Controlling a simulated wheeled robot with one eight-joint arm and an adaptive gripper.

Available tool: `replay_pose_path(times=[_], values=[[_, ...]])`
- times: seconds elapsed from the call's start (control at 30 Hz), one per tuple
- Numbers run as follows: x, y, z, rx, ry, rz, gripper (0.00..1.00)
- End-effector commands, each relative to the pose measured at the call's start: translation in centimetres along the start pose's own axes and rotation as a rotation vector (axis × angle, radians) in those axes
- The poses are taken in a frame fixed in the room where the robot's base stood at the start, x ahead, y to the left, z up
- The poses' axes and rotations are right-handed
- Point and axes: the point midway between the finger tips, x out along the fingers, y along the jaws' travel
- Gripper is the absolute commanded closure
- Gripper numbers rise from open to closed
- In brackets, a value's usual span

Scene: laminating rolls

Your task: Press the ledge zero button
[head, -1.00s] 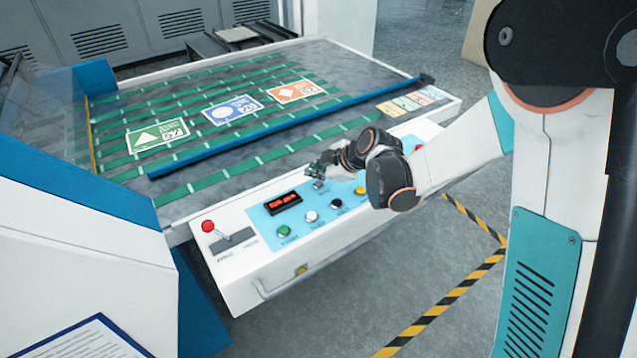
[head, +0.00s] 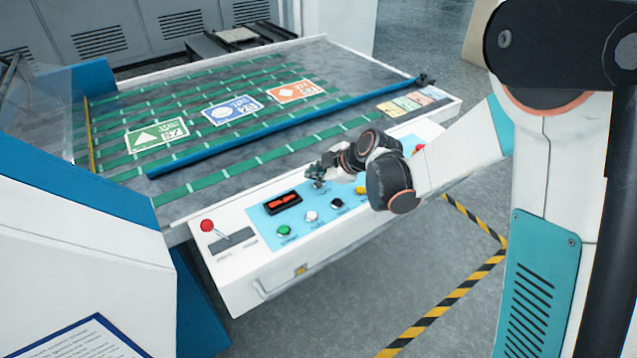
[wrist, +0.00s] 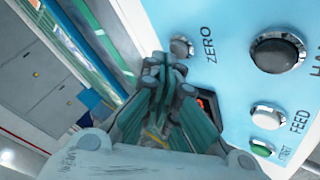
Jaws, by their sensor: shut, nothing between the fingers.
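The zero button (wrist: 181,46) is a small grey round button beside the printed word ZERO on the light blue panel in the wrist view. In the head view it shows at the far edge of the panel (head: 318,185), just under my fingertips. My gripper (wrist: 163,68) is shut and empty, its fingertips close beside the button. I cannot tell whether they touch it. In the head view my gripper (head: 318,169) hangs over the ledge (head: 235,262) and partly covers the area around the button.
A red-lit display (head: 284,203) sits left of the gripper. Green (head: 284,230), white (head: 311,216), black (head: 337,202) and yellow (head: 361,190) buttons line the panel's near side. A red-knobbed lever (head: 207,226) stands at the left. A blue bar (head: 280,128) lies behind the ledge.

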Motion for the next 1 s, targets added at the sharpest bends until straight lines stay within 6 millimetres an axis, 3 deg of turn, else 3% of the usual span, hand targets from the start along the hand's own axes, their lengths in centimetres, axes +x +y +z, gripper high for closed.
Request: replay_pose_path(times=[1.0], values=[[0.57, -0.41, 0.42, 0.000, 0.000, 0.000, 1.00]])
